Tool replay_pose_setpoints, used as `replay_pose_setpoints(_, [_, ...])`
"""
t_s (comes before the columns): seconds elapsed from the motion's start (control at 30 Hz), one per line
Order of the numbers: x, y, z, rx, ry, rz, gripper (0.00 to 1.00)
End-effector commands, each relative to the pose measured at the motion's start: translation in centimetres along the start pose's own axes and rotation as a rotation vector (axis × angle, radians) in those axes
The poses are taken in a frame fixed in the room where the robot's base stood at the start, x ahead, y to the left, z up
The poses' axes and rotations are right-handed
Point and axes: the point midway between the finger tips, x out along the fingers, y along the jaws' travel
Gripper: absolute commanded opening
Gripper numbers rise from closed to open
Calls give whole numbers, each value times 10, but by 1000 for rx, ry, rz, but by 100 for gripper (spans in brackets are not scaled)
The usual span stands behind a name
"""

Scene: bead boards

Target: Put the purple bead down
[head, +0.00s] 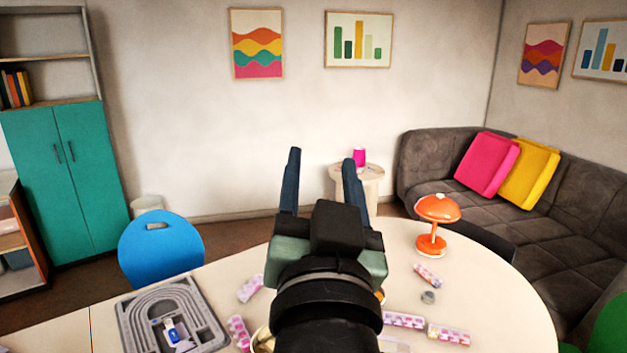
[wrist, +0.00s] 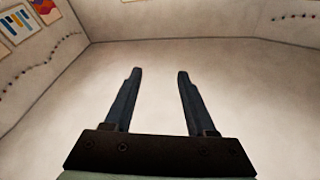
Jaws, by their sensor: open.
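My gripper (head: 322,158) is raised well above the table and points up and away toward the back wall. Its two dark fingers are apart with nothing between them; the wrist view also shows the gripper (wrist: 160,73) open and empty. I cannot make out a purple bead in either view. The grey bead board (head: 136,332) with curved grooves lies at the left of the table. A blue and white item (head: 172,330) is on it. My arm hides the middle front of the table.
Several pink-and-purple compartment boxes (head: 404,320) lie around the pale table (head: 490,300). A small grey round piece (head: 428,297) and an orange lamp (head: 432,226) stand at the right. A blue chair (head: 160,252) is behind the left side.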

Motion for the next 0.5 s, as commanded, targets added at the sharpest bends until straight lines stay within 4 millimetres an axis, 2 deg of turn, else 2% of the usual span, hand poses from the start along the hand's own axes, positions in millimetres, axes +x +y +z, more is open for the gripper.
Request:
replay_pose_setpoints(0.03, [-8,-14,-43,-55,129,-31,56])
replay_pose_setpoints(0.1, [-22,-27,-88,-123,276,-55,56])
replay_pose_setpoints(0.2, [-43,-40,-133,-192,429,-69,56])
replay_pose_setpoints(0.33, [-58,-48,-157,-233,522,-72,56])
replay_pose_setpoints(0.5, [-60,-49,-160,-240,533,-72,56])
